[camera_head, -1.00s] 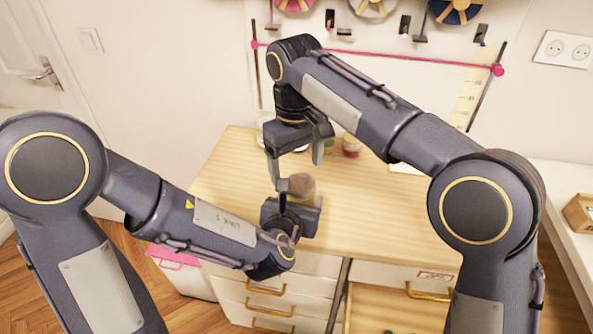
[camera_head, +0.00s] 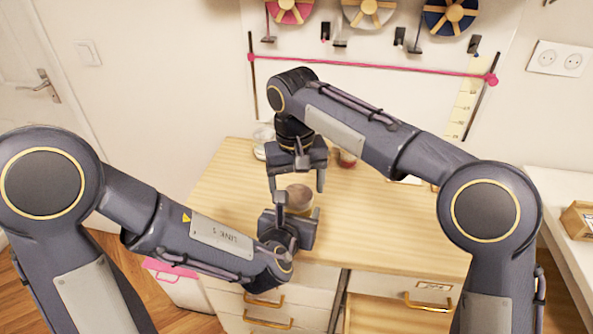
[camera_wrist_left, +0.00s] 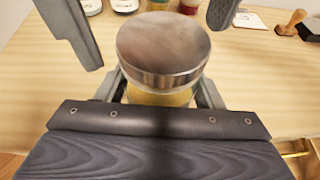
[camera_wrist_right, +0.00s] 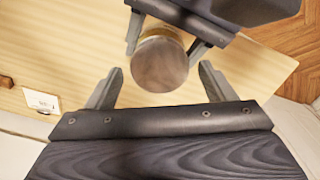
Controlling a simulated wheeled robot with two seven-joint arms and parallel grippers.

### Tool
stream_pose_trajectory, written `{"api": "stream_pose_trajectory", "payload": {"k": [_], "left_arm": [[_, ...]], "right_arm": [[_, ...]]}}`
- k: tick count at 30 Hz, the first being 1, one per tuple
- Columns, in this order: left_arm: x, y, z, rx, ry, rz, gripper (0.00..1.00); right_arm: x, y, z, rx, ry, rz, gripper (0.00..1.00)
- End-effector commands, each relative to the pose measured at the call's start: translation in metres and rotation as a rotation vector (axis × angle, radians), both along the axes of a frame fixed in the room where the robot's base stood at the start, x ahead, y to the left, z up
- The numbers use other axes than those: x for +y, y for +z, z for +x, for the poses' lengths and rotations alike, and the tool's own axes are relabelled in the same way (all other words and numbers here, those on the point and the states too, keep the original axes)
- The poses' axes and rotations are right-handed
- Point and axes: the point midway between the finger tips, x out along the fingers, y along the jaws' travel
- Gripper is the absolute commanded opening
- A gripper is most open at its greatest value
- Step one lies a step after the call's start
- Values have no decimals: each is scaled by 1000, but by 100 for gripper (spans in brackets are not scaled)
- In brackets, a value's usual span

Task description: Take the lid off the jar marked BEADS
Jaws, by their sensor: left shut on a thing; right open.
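A jar with a round, brownish metallic lid (camera_head: 299,195) stands upright on the wooden table. In the left wrist view its lid (camera_wrist_left: 163,42) sits on a body with yellowish contents (camera_wrist_left: 160,97). No label shows. My left gripper (camera_head: 298,212) is shut around the jar's body below the lid; its fingers also show in the right wrist view. My right gripper (camera_head: 297,188) is open and points down over the jar. In the right wrist view the lid (camera_wrist_right: 160,64) lies between and beyond its spread fingers, with gaps on both sides.
Other jars, including a white-topped one (camera_head: 263,140) and a red one (camera_head: 346,158), stand at the table's back. A wooden-handled stamp (camera_wrist_left: 292,22) lies near a card (camera_wrist_left: 248,20). An open drawer (camera_head: 385,318) is below the right front edge.

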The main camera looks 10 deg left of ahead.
Motion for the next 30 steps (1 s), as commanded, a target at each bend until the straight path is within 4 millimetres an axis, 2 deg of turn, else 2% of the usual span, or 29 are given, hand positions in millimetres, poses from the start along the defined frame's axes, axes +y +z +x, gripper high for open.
{"api": "stream_pose_trajectory", "payload": {"k": [4,11,22,26,30], "left_arm": [[0,1,0,-1,0,0,0],[0,1,0,-1,0,0,0],[0,1,0,-2,0,0,0],[0,1,0,-2,-1,-1,0],[0,1,0,-2,-1,0,0]], "right_arm": [[0,-7,0,1,1,1,76],[0,-7,0,0,1,1,76],[0,-7,0,0,2,1,31],[0,-7,-1,1,62,2,30],[0,-7,0,6,274,2,30]]}}
